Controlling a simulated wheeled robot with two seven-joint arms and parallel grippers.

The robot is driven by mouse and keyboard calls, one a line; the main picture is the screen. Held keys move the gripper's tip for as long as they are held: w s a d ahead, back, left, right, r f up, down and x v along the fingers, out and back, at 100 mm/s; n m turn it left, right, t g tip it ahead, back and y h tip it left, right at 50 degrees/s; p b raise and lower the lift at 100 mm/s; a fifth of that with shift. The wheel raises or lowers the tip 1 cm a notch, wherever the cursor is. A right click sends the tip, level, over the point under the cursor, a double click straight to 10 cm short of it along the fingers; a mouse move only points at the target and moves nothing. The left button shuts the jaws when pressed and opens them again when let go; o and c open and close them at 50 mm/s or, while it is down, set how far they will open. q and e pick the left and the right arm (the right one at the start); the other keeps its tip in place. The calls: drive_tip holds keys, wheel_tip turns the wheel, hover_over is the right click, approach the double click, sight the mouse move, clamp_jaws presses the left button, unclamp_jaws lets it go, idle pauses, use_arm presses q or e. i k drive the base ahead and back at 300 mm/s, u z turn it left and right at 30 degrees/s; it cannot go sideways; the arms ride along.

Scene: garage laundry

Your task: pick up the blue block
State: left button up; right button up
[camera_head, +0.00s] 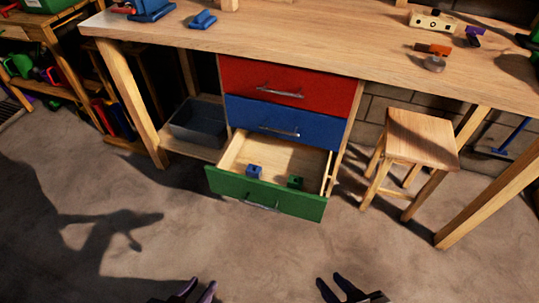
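A small blue block (253,171) sits inside the open green-fronted bottom drawer (262,195), near its front left. A small green block (295,182) is in the same drawer, to the right. My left gripper (202,287) is low in the picture, at the bottom edge, with its fingers apart and nothing between them. My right gripper (331,284) is also at the bottom edge, right of the left one, with its fingers apart and empty. Both are well short of the drawer.
A closed red drawer (289,88) and a closed blue drawer (284,122) are above the open one, under the wooden workbench (330,45). A wooden stool (421,139) stands to the right, a dark bin (198,121) on a low shelf to the left. The floor in front is clear.

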sight(252, 171)
drive_tip(key=u, duration=0.45)
drive_tip(key=i, duration=1.2)
